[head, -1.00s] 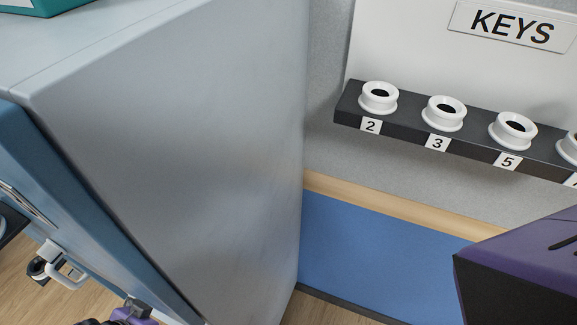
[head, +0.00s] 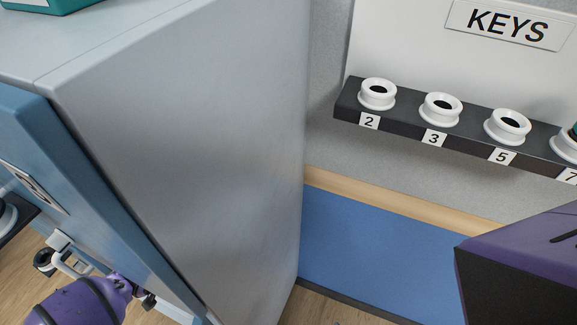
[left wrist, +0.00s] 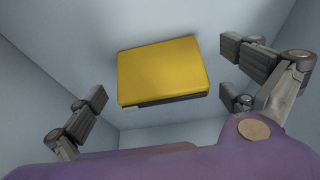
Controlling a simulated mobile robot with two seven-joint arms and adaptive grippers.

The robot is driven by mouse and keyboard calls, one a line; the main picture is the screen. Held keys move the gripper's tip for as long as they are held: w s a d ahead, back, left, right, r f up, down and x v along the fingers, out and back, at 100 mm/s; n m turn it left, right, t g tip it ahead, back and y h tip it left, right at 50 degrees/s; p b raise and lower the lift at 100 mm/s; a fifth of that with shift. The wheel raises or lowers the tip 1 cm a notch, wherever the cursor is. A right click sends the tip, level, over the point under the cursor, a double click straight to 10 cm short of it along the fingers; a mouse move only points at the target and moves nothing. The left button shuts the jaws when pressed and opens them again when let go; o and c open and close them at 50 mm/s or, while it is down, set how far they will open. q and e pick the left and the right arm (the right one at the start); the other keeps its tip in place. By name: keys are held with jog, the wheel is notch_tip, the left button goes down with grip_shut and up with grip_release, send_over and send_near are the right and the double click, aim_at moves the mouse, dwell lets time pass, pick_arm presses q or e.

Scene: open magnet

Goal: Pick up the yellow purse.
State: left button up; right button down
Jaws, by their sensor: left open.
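The yellow purse (left wrist: 162,71) lies inside a pale grey-blue compartment in the left wrist view, a flat rounded box shape with a dark lower edge. My left gripper (left wrist: 163,85) is open, with its dark fingers to the left and right of the purse and apparently apart from it. Nothing is held between the fingers. In the head view only purple parts of my left arm show at the bottom left, and the purse and the left fingertips are not visible there. My right gripper is not in view.
A tall grey cabinet (head: 190,140) with a blue front (head: 85,180) fills the left of the head view. A black rack (head: 400,123) with numbered white rings hangs under a KEYS sign (head: 510,24). A blue surface (head: 380,250) lies below it. Compartment walls surround my left gripper.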

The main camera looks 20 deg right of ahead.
pick_arm(q)
jog(key=x, duration=0.3)
jog(key=shift+s+f, duration=0.1)
jog(key=shift+f, duration=0.2)
jog(key=shift+c, duration=0.4)
jog(key=c, duration=1)
jog(key=shift+r, duration=0.1)
jog(key=shift+c, duration=0.2)
